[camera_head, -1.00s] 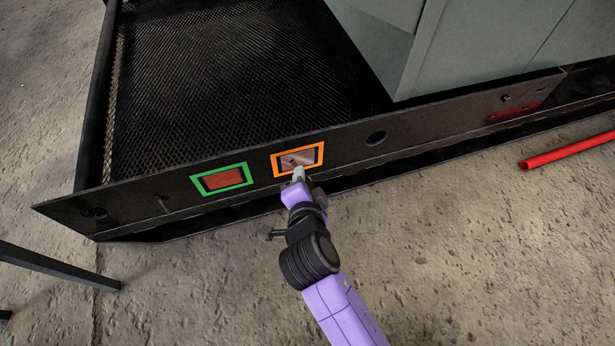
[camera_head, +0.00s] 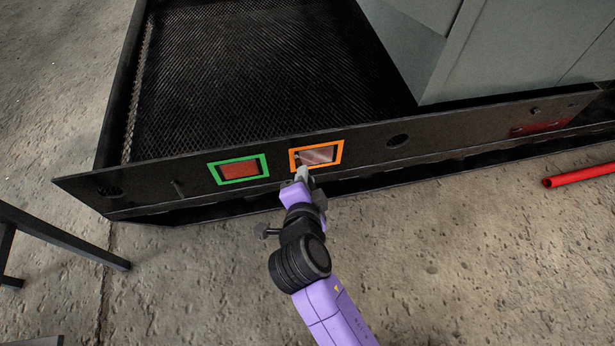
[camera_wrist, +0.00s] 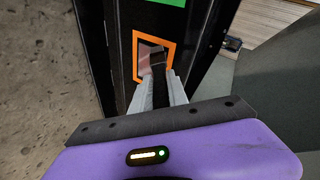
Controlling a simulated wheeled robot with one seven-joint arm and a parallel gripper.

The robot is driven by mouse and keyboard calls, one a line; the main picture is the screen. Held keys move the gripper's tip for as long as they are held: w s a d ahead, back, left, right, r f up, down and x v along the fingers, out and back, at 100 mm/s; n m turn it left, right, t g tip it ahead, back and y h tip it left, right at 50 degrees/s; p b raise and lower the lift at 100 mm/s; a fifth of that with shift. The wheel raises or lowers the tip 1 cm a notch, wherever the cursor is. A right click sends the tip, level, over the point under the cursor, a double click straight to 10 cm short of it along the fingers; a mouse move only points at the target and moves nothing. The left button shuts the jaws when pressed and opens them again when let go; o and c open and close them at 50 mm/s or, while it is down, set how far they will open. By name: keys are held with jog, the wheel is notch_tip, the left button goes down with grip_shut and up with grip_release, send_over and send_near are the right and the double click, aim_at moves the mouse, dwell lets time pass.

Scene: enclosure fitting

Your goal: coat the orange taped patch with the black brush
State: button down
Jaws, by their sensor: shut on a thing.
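The orange taped patch (camera_head: 316,155) is a square orange frame on the side of the black metal beam, with a greyish-pink inside and some dark area at its edges. It also shows in the wrist view (camera_wrist: 136,57). My gripper (camera_head: 303,178) is at the lower left part of the orange frame. In the wrist view, my gripper (camera_wrist: 158,90) is shut on the black brush (camera_wrist: 159,77), whose far end reaches over the patch. I cannot tell whether the bristles touch the surface. The brush is mostly hidden by my gripper in the head view.
A green taped frame with a reddish inside (camera_head: 239,169) sits left of the orange one. A grey cabinet (camera_head: 490,50) stands on the black mesh platform (camera_head: 270,70). A red bar (camera_head: 580,174) lies on the concrete floor at right. Dark legs (camera_head: 60,237) stand at left.

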jog(key=shift+s, duration=0.1)
jog(key=shift+s+d+p, duration=0.15)
jog(key=shift+s+d, duration=0.15)
jog(key=shift+s, duration=0.65)
jog(key=shift+s+d+p, duration=0.1)
jog(key=shift+s+d, duration=0.15)
jog(key=shift+s, duration=0.65)
jog(key=shift+s+d+p, duration=0.15)
jog(key=shift+s+d, duration=0.15)
jog(key=shift+s, duration=0.65)
jog(key=s, duration=0.1)
jog(key=s+d, duration=0.1)
jog(key=s, duration=0.1)
jog(key=shift+w, duration=0.1)
